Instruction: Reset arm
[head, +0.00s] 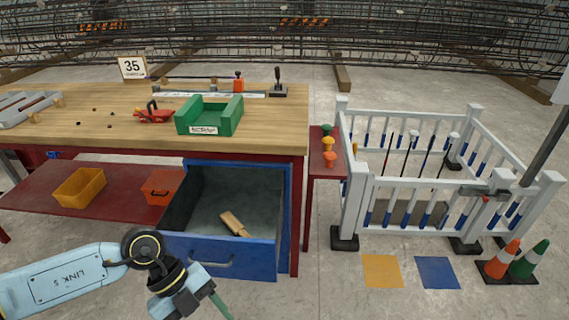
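My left arm comes in from the lower left, its wrist in front of the open blue drawer (225,257). The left gripper (206,290) is at the bottom edge, small and partly cut off, so its fingers cannot be made out. A thin green piece shows beside it; I cannot tell whether it is held. A wooden-handled brush or block (234,224) lies inside the drawer. My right gripper is not in view.
The wooden workbench (60,132) carries a green open box (209,115), a red tool (154,114) and several small dark bits. A white fenced pen (420,184) stands at right, with orange and green cones (506,260) in front.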

